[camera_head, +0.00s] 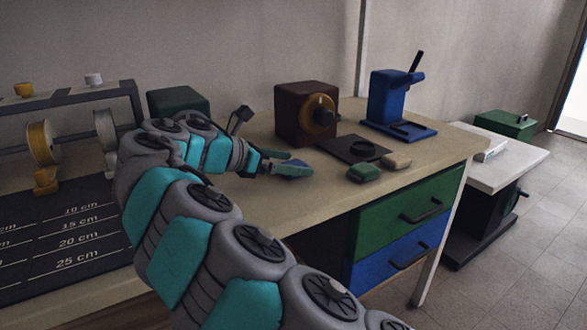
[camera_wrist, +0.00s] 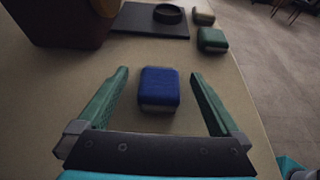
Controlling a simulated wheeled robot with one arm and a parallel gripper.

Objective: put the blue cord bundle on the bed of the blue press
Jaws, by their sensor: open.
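The blue cord bundle (camera_wrist: 160,88) is a small, rounded blue block with a pale lower edge, lying on the bench top. In the wrist view it sits between the two green fingers of my gripper (camera_wrist: 158,74), with a gap on each side. My gripper is open and holds nothing. In the head view my gripper (camera_head: 292,164) is low over the bench, and the bundle (camera_head: 294,173) is partly hidden by the fingers. The blue press (camera_head: 387,95) stands at the bench's back right, with a lever on top. Its bed (camera_head: 376,124) is a blue base with a dark pad.
A green bundle (camera_head: 363,173) and a cream bundle (camera_head: 397,161) lie right of my gripper. Behind are a dark mat with a black ring (camera_head: 363,150) and a dark red box with a yellow dial (camera_head: 306,115). A spool rack (camera_head: 70,100) stands left.

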